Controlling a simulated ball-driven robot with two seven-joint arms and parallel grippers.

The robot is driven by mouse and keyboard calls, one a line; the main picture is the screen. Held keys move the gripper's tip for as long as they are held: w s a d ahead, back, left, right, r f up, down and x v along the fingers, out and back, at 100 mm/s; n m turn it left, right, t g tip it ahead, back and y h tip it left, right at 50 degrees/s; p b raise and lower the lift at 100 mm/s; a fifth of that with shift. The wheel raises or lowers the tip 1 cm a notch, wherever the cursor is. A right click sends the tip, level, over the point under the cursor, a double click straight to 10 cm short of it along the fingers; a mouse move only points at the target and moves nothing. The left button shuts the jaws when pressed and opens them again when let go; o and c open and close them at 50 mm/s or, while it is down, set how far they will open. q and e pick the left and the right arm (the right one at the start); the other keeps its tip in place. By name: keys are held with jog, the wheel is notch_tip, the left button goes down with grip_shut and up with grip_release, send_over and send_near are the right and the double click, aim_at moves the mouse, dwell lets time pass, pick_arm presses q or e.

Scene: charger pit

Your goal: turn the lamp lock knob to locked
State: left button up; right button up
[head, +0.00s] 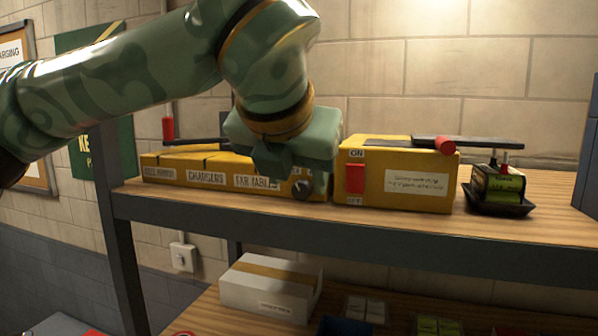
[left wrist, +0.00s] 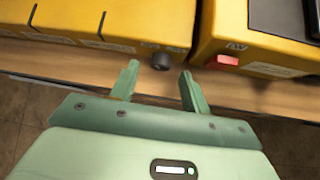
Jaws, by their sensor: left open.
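A dark round knob (head: 302,188) sits on the front face at the right end of the long yellow box (head: 215,181) on the shelf. The knob also shows in the left wrist view (left wrist: 161,61), and no lock marking can be read there. My left gripper (head: 298,180) hangs over the front of the long box at the knob. In the left wrist view my left gripper (left wrist: 160,72) is open and empty, with one finger on each side of the knob and a gap to each. My right gripper is not in view.
A second yellow box (head: 418,186) with a red ON/OFF switch (head: 355,178) stands just right of the knob. A black tray with green batteries (head: 503,184) is farther right. A white box (head: 270,287) stands on the lower shelf. The dark shelf edge (head: 400,240) runs below.

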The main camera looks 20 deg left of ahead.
aim_at(302, 189)
pick_arm(q)
jog(key=shift+w+f, duration=0.7)
jog(key=shift+f, duration=0.15)
jog(key=c, duration=1)
jog(key=h+b, duration=0.1)
jog(key=b, duration=0.2)
jog(key=n+h+b, duration=0.1)
jog(key=b, duration=0.3)
jog(key=shift+a+f+h, duration=0.3)
jog(key=shift+r+n+b, duration=0.1)
jog(key=shift+n+b, duration=0.2)
jog(key=shift+r, duration=0.25)
